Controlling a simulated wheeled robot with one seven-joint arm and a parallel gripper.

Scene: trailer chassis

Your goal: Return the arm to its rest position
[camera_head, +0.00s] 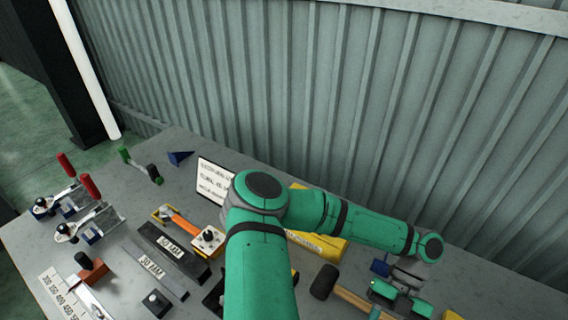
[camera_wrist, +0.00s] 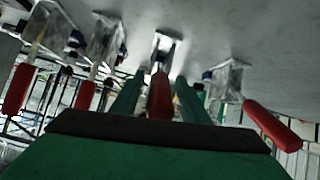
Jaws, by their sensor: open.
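My green arm reaches across the workbench (camera_head: 130,240) to the right in the head view. My gripper (camera_head: 398,298) is at the lower right there, beyond the mallet, and its fingertips are hard to make out. In the wrist view my gripper (camera_wrist: 159,82) is open, with two green fingers apart. A red clamp handle (camera_wrist: 160,97) shows between the fingers; I cannot tell how far it is from them. Other red-handled toggle clamps stand on both sides of it, one on the right (camera_wrist: 270,125) and two on the left.
Two red-handled clamps (camera_head: 88,222) stand at the bench's left. A mallet (camera_head: 325,282) lies close to my gripper. A yellow box (camera_head: 325,245), a white sign (camera_head: 214,182) and dark gauge blocks (camera_head: 172,252) are near my arm. A corrugated wall (camera_head: 330,100) rises behind the bench.

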